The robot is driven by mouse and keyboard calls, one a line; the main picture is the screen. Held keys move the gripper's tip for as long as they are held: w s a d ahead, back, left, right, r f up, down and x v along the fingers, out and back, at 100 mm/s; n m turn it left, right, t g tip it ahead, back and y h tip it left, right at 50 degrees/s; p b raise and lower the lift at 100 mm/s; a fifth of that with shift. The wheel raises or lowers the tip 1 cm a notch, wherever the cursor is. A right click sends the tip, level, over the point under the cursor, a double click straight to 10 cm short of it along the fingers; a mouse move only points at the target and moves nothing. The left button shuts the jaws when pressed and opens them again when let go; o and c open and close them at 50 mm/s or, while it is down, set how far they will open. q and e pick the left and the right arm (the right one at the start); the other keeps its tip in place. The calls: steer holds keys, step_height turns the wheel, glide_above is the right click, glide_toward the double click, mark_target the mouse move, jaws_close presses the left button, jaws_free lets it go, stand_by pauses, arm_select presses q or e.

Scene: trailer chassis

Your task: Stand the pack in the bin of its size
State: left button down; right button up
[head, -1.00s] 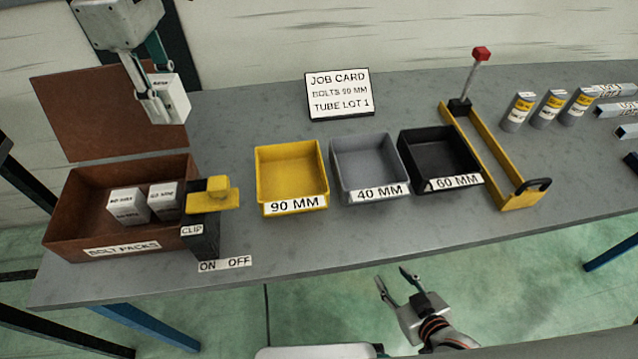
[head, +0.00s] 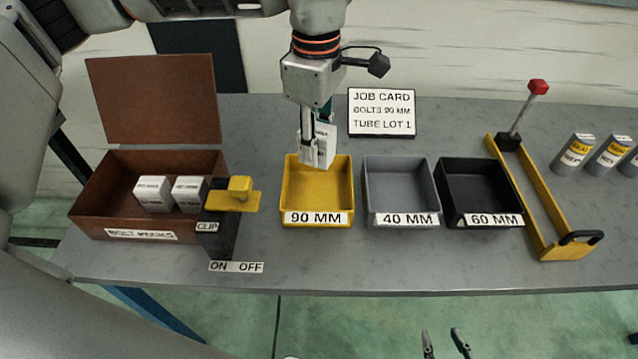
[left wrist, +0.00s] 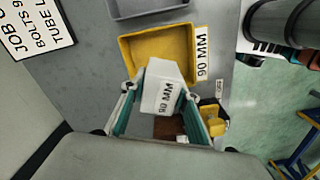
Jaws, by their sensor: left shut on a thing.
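My left gripper (head: 318,150) is shut on a white pack (head: 327,143). In the left wrist view the pack (left wrist: 160,97) reads 90 MM and sits between the two fingers. The pack is above the back part of the yellow bin (head: 318,218) labelled 90 MM; whether it touches the bin is unclear. The grey bin (head: 400,220) labelled 40 MM and the black bin (head: 480,218) labelled 60 MM stand to its right. My right gripper (head: 446,345) is open and empty in front of the table, cut by the frame's lower edge.
A job card (head: 381,112) reading BOLTS 90 MM stands behind the bins. A yellow frame (head: 535,210) with a red-knobbed lever and grey tubes (head: 572,153) are at the right.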

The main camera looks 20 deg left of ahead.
arm_select(q)
step_height(320, 180, down, 11)
stand_by(0.5)
steer(key=shift+f, duration=0.15)
steer(key=c, duration=1.5)
jaws_free()
step_height(320, 180, up, 12)
steer(key=shift+r, duration=0.15)
steer(key=shift+s, duration=0.15)
